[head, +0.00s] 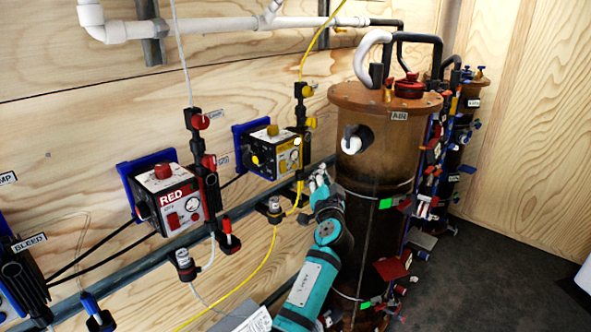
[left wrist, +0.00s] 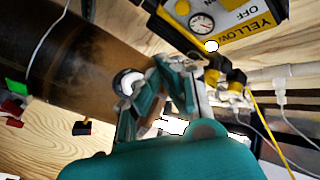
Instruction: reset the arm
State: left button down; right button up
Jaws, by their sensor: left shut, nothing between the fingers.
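My left arm, teal, rises from the bottom of the head view. Its left gripper (head: 322,182) is shut and empty, in front of the wall between the yellow pump box (head: 272,150) and the brown AIR tank (head: 378,215). In the left wrist view the gripper fingers (left wrist: 172,85) point toward the wall, with the yellow box (left wrist: 225,25) above right and the brown tank (left wrist: 85,52) to the left. I cannot tell whether the fingers touch anything. My right gripper is in neither view.
A red pump box (head: 172,195) hangs on the plywood wall at left, with valves (head: 208,165) and hoses. A yellow hose (head: 262,265) droops beside my arm. Red and blue valve handles crowd the tank's right side. Dark floor (head: 490,265) is clear at right.

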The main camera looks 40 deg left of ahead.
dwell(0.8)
pick_arm(q)
jog(key=s+d+f+m+g+h, duration=0.1)
jog(key=d+f+m+h, duration=0.15)
jog(key=f, duration=1.15)
jog(key=s+d+f+m+g+h, duration=0.15)
jog(key=d+f+h, duration=0.25)
jog(key=f, duration=0.9)
jog(key=s+d+f+g+h, duration=0.25)
jog(key=s+f, duration=0.45)
jog(key=f, duration=0.4)
jog(key=s+d+f+g+h, duration=0.1)
jog(key=s+d+f, duration=0.2)
jog(key=s+f, duration=0.5)
jog(key=s+d+f+g+h, duration=0.1)
jog(key=s+f, duration=0.6)
jog(key=s, duration=0.7)
jog(key=s+d+f+g, duration=0.2)
jog(key=s+f+g, duration=0.2)
jog(key=s+f, duration=0.4)
jog(key=s+d+f+n+g+h, duration=0.1)
jog(key=s+f, duration=0.7)
jog(key=s, duration=1.3)
jog(key=shift+s+d+f+g+h, duration=0.25)
jog(key=shift+d+g, duration=0.35)
jog(key=shift+g, duration=0.4)
